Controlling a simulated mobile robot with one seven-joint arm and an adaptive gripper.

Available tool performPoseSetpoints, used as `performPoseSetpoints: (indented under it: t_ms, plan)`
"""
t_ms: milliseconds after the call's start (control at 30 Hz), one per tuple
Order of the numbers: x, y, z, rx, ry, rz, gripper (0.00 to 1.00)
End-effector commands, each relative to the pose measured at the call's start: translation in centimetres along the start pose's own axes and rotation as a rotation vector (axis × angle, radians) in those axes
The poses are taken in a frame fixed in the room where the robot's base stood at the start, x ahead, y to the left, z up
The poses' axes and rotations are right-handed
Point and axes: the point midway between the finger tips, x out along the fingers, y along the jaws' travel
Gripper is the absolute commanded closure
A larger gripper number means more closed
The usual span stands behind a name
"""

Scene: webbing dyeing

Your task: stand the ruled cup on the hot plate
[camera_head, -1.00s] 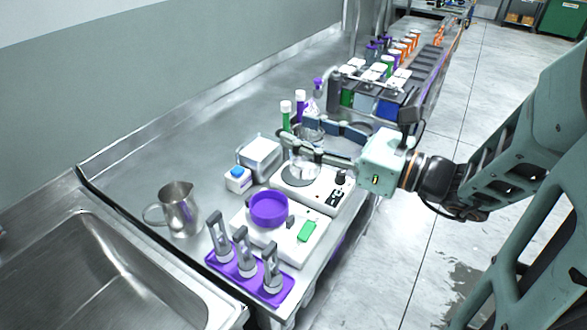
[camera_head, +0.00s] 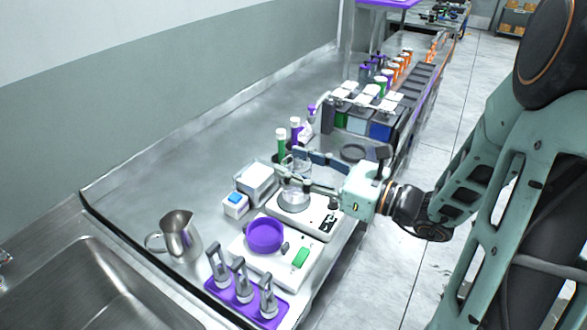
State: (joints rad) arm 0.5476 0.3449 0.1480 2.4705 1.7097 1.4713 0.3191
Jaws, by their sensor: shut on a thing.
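The ruled cup (camera_head: 298,168) is clear glass and hard to make out. My gripper (camera_head: 294,164) is shut on it from the right, with one finger on the far side and one on the near side. The hot plate (camera_head: 318,222) is a white unit with a round metal top (camera_head: 294,203) and dark knobs at its right. The cup appears upright, at or just above the far part of the round top. The near finger partly hides it, and I cannot tell whether its base touches the top.
A white scale (camera_head: 280,262) with a purple dish (camera_head: 265,234) stands nearer.

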Motion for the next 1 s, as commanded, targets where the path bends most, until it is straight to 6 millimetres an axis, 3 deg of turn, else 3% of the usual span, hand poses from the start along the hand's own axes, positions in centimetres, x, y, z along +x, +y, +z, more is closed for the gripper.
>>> performPoseSetpoints:
  t_ms: [267, 500, 867, 1000]
  plan:
    - [2.8, -4.2, -2.3, 0.002, -0.002, 0.001, 0.84]
    - [4.3, -6.5, -5.8, 0.003, -0.001, 0.000, 0.84]
    - [5.4, -8.1, -8.1, 0.001, -0.001, 0.000, 0.84]
    - [5.5, -8.2, -10.0, 0.003, -0.001, 0.000, 0.84]
